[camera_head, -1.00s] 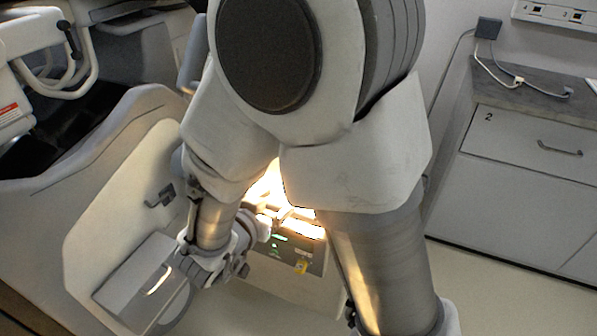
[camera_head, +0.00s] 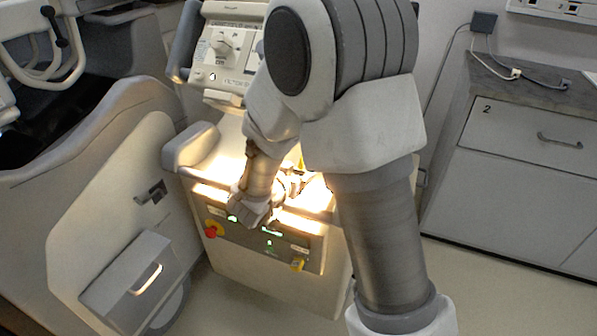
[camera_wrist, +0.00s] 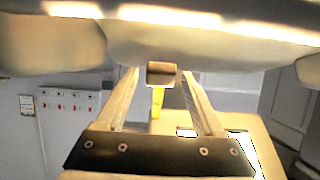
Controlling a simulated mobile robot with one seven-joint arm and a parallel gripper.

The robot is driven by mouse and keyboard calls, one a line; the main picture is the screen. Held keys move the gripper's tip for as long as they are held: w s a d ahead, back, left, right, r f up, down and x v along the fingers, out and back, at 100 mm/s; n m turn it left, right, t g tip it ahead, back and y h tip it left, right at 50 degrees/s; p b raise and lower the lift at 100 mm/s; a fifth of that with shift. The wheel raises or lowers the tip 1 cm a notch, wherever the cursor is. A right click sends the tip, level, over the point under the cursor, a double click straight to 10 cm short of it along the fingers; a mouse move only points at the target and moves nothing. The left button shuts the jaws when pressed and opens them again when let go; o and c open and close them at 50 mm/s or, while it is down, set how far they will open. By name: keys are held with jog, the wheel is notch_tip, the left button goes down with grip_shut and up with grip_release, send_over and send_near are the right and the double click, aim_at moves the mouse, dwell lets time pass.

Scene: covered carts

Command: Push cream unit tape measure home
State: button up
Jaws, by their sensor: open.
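The cream unit (camera_head: 262,283) stands in the middle of the head view, with a brightly lit top and a dark control strip on its front. In the wrist view a small grey-brown block (camera_wrist: 161,70) with a yellow strip (camera_wrist: 157,101) looks like the tape measure; I cannot be sure. My gripper (camera_wrist: 160,76) is open, its two long fingers on either side of that block, with gaps visible at both sides. I cannot tell whether it touches the block. In the head view my arm hides part of the unit's top and most of the gripper.
A red knob (camera_head: 211,231) and a yellow item (camera_head: 297,264) are on the unit's front. A panel with a dial (camera_head: 222,43) rises behind. A cream side panel with a box (camera_head: 128,281) stands left, and a drawer cabinet (camera_head: 520,190) right. Floor is clear between unit and cabinet.

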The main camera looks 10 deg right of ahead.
grip_shut()
dwell(1.4)
